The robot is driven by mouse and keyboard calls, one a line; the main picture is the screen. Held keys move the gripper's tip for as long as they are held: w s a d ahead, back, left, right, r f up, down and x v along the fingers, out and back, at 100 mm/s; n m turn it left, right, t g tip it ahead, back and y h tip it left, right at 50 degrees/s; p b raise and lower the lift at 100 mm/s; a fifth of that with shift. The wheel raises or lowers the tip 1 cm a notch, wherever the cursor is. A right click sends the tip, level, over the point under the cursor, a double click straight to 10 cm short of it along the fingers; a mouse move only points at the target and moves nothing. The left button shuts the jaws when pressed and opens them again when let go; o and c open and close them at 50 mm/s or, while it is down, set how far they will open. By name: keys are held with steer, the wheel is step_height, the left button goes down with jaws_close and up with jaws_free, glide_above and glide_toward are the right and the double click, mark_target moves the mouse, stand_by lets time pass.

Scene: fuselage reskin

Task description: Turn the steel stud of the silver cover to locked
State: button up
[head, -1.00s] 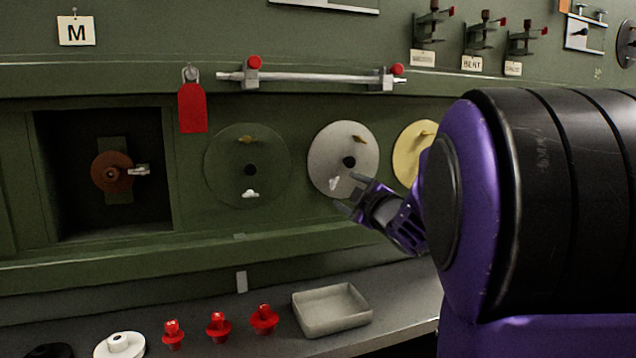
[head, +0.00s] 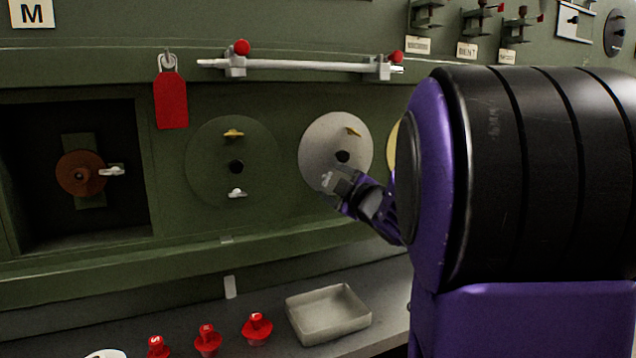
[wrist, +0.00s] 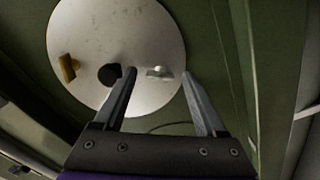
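The silver cover (head: 322,136) is a round pale disc on the green wall, with a black knob (head: 342,156) at its middle. A brass stud (head: 354,131) sits near its top. The steel stud (wrist: 158,71) shows in the wrist view between the fingertips, apart from both fingers; it is mostly hidden by my gripper in the head view. My gripper (wrist: 160,72) is open, in front of the lower part of the cover. In the head view my gripper (head: 335,190) overlaps the cover's lower edge.
A green cover (head: 205,170) with brass and steel studs is to the left, then an open recess with a brown disc (head: 80,172). A red tag (head: 171,100) hangs above. A silver bar (head: 305,66) runs overhead. A tray (head: 328,314) and red plugs (head: 207,340) sit on the shelf below.

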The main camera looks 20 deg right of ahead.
jaws_close()
stand_by(0.3)
steer(key=m+p, duration=0.1)
steer(key=m, duration=0.2)
steer(key=shift+r+m+p, duration=0.1)
steer(key=shift+m+p, duration=0.25)
steer(key=shift+m, duration=0.05)
steer(key=m+p, duration=0.2)
steer(key=m, duration=0.3)
steer(key=shift+m, duration=0.3)
steer(key=m+p, duration=0.2)
steer(key=m, duration=0.2)
steer(key=shift+p, duration=0.3)
steer(key=shift+m+p, duration=0.9)
steer(key=shift+m, duration=1.3)
